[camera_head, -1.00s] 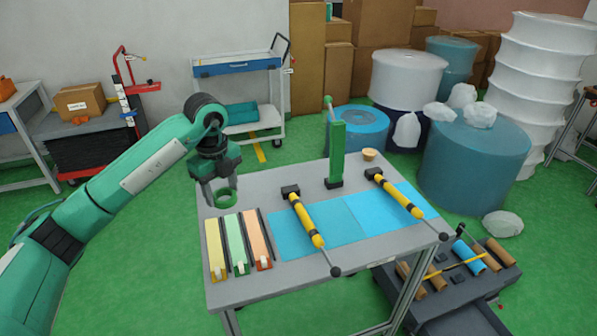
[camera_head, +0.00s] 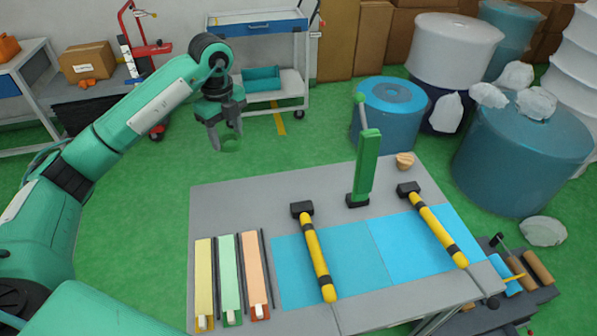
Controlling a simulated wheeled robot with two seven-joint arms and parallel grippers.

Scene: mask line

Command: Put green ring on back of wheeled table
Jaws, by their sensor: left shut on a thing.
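The green ring (camera_head: 230,143) hangs in my left gripper (camera_head: 226,130), which is shut on it. Gripper and ring are in the air, beyond the back edge of the grey table as seen in the head view. The grey table (camera_head: 225,205) fills the lower middle. Its back left part is bare. The wheeled table (camera_head: 287,91), a cart with a blue drawer and wheels, stands against the wall behind the gripper. My right gripper is not in view.
The grey table carries yellow, green and orange strips (camera_head: 229,270), two yellow-handled hammers (camera_head: 317,255), blue mats (camera_head: 345,255) and a green upright tool (camera_head: 366,165). A teal bin (camera_head: 262,80) sits on the cart's lower shelf. Large rolls (camera_head: 388,112) stand at the right. Green floor lies between table and cart.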

